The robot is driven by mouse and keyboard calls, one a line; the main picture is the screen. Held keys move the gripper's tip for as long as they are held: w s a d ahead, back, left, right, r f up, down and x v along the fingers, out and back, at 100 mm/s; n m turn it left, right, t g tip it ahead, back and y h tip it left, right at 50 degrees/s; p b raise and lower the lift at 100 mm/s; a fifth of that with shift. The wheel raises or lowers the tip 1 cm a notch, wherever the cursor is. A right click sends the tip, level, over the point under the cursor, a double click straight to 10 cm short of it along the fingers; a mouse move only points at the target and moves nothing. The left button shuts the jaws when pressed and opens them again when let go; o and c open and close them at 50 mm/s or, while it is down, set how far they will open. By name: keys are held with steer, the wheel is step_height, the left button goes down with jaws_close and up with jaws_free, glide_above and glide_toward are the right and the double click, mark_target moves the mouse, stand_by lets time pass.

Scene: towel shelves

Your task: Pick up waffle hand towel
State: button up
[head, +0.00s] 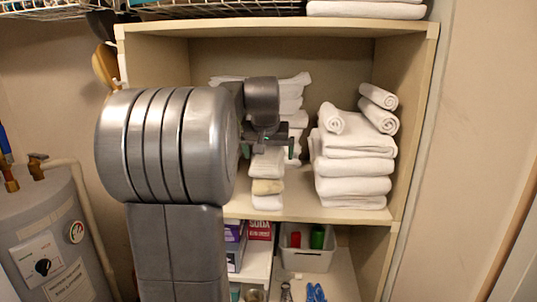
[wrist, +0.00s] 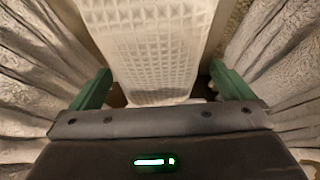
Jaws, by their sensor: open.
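The waffle hand towel (wrist: 150,45), white with a square grid texture, fills the upper middle of the wrist view. My gripper (wrist: 160,86) has its two green fingers spread wide, one on each side of the towel, with gaps showing at both sides. In the head view my gripper (head: 267,148) is at the front of a narrow stack of small folded towels (head: 267,165) on the upper shelf. My wrist hides the top of that stack, so I cannot tell there which piece is the waffle towel.
A taller stack of white folded towels (head: 352,167) with rolled towels (head: 379,107) on top stands to the right. More white towels (head: 292,92) lie behind my gripper. The cabinet's right side wall (head: 407,120) bounds the shelf. A white bin (head: 307,257) sits below.

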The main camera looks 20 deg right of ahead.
steer(key=shift+w+d+f, duration=0.15)
steer(key=shift+w+f, duration=0.1)
steer(key=shift+f, duration=0.2)
steer(key=c, duration=0.7)
steer(key=shift+c, duration=0.5)
steer(key=shift+s+r, duration=0.1)
steer(key=shift+r, duration=0.05)
